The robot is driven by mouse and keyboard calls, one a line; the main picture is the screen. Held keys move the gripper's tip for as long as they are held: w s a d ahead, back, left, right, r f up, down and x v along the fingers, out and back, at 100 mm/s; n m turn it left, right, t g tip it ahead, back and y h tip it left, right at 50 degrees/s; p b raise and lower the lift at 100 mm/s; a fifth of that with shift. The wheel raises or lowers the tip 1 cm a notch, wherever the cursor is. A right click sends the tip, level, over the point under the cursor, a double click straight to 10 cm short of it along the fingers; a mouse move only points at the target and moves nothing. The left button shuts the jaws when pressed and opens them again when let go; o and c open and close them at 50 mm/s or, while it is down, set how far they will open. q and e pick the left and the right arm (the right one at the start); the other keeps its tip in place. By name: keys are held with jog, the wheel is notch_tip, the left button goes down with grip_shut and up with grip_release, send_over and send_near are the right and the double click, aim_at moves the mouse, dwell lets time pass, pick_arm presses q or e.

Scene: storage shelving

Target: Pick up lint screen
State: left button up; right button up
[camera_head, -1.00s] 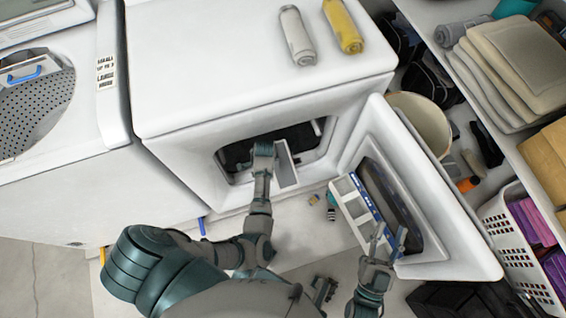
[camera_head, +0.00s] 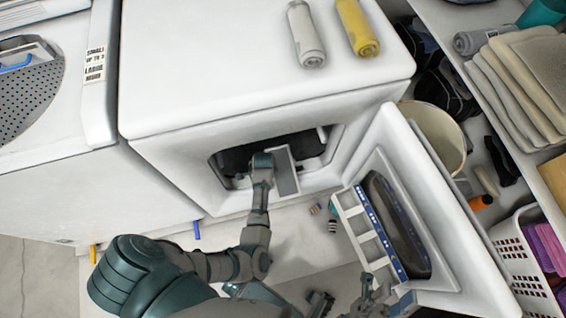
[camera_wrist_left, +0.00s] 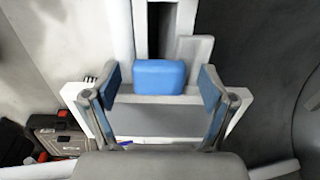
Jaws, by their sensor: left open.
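The lint screen, a grey-white panel (camera_head: 286,172), sits at the lower lip of the dryer opening. In the left wrist view its blue handle (camera_wrist_left: 160,77) shows between my left fingertips. My left gripper (camera_wrist_left: 160,90) is open around the handle, with a gap at each side. In the head view the left gripper (camera_head: 262,162) is at the opening, its fingers mostly hidden by the hand. My right gripper (camera_head: 383,294) is low by the dryer door, its fingers apart and nothing seen between them.
The dryer door (camera_head: 465,250) stands open at right. Rolled towels (camera_head: 306,35) lie on the dryer top (camera_head: 230,85). A shelf (camera_head: 515,140) and a white basket (camera_head: 515,262) are at far right.

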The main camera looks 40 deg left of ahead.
pick_arm(q)
jog(key=shift+r, duration=0.15)
jog(key=c, duration=0.3)
jog(key=shift+d, duration=0.15)
jog(key=c, duration=1.1)
